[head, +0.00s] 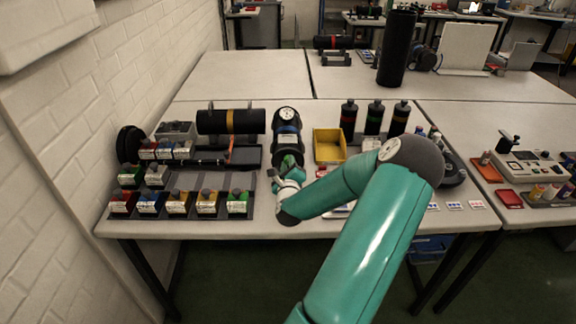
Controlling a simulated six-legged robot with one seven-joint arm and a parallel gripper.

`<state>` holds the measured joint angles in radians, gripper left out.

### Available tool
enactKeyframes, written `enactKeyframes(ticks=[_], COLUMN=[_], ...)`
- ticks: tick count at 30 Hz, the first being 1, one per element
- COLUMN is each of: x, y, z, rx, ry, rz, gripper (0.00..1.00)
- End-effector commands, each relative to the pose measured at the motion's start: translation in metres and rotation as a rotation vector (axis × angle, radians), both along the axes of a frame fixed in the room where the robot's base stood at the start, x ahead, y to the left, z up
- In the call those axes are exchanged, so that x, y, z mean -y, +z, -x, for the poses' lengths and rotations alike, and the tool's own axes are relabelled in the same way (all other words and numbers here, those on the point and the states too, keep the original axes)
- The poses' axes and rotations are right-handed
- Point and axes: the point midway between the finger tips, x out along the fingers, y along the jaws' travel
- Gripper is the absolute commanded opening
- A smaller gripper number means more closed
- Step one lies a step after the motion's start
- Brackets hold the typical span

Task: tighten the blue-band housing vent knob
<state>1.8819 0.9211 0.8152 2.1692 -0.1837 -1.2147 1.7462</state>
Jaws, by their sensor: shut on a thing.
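The blue-band housing (287,128) is a dark cylinder with a blue band and a pale round label on its top end. It stands on the table left of the yellow bin. My gripper (287,168) is at the near, lower end of this housing, with a green part showing beside it. The gripper is shut at the place of the vent knob. The knob itself is hidden by the gripper and the wrist, so its seating cannot be seen.
A black cylinder with a yellow band (230,121) lies on a stand to the left. Several small colour-marked blocks (180,202) line the front left. A yellow bin (329,145) and dark bottles (374,118) stand to the right. The back table (250,75) is mostly clear.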

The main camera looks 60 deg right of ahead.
Motion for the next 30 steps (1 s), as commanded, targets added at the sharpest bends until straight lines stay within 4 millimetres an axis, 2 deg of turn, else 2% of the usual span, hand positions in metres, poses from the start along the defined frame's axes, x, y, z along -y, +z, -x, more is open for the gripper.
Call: enactKeyframes(ticks=[8,30], x=[-0.0003,-0.0005], y=[0.0005,0.0004], z=[-0.0007,-0.0010], rx=[-0.145,-0.761], ry=[0.000,0.000], rz=[0.075,0.391], gripper=[0.01,0.01])
